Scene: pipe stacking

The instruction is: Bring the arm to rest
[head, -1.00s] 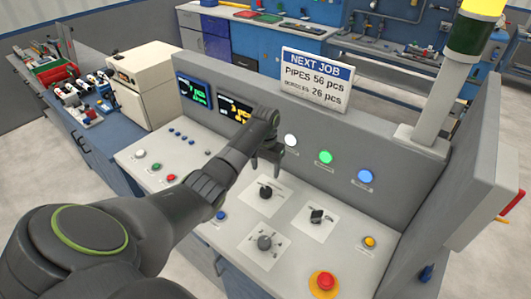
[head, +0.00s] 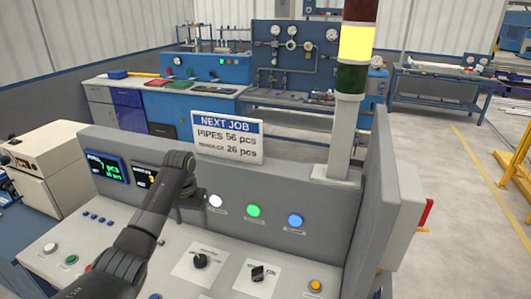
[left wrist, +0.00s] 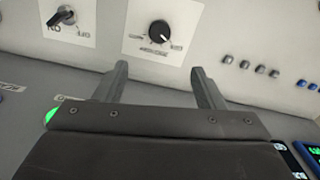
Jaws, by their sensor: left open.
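My left arm reaches from the bottom left over the control console. My left gripper (head: 187,203) is near the upright panel, left of the white light, and is partly hidden by its own wrist. In the left wrist view my left gripper (left wrist: 162,78) is open, with its two fingers apart and nothing between them. A black rotary knob (left wrist: 160,33) shows beyond the fingers, and an on/off switch (left wrist: 63,17) is to its left. My right gripper is not in view.
The sloping console (head: 95,222) carries buttons and knobs. White (head: 215,201), green (head: 253,211) and blue (head: 295,220) lights are on its panel. A "NEXT JOB" sign (head: 227,138) and a signal tower (head: 350,95) stand above. A beige box (head: 45,160) is at left.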

